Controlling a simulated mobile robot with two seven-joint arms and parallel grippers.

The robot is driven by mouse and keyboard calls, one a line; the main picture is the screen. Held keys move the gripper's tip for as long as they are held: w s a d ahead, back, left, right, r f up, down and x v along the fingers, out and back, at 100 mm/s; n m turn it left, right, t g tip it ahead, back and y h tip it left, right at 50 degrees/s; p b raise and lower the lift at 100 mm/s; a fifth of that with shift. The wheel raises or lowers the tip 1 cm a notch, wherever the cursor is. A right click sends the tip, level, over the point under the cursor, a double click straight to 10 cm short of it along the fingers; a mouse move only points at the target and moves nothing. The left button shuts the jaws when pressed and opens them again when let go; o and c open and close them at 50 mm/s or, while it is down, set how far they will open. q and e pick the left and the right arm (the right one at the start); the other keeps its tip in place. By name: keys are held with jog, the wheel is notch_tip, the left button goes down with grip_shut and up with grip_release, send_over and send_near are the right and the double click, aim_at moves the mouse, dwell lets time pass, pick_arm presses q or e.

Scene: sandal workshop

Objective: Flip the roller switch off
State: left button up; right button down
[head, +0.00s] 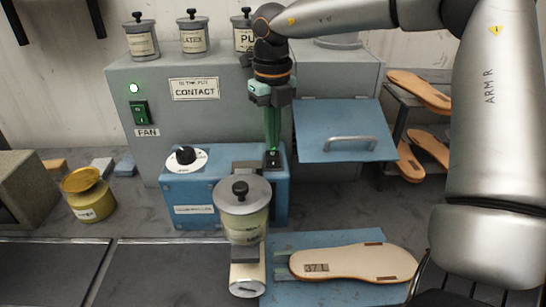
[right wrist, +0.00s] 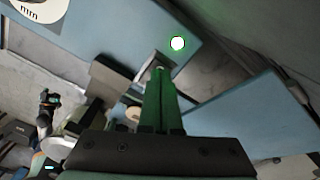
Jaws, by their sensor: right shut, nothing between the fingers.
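The roller switch (head: 273,159) is a small black rocker on the blue roller unit (head: 228,204), near its top right edge. My right gripper (head: 272,146) points down with its green fingers shut and empty. Its tips are right at the top of the switch in the head view; I cannot tell whether they touch it. In the right wrist view the shut fingers (right wrist: 162,75) end at the blue housing and largely hide the switch. Which way the rocker is tipped is not clear.
A dial (head: 186,156) and a lidded glue cup (head: 241,212) are on the roller unit. A blue flap with a handle (head: 350,143) is right of my gripper. The grey cabinet (head: 220,125) behind has a green fan switch (head: 140,112). A sole (head: 352,262) lies in front.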

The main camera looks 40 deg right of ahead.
aim_at(272, 154)
jog(key=shift+f+b, duration=0.75)
jog(key=shift+f, duration=0.2)
dwell(0.6)
jog(key=shift+r, duration=0.1)
jog(key=shift+r+p, duration=2.7)
jog(key=shift+r, duration=0.8)
jog(key=shift+f, duration=0.1)
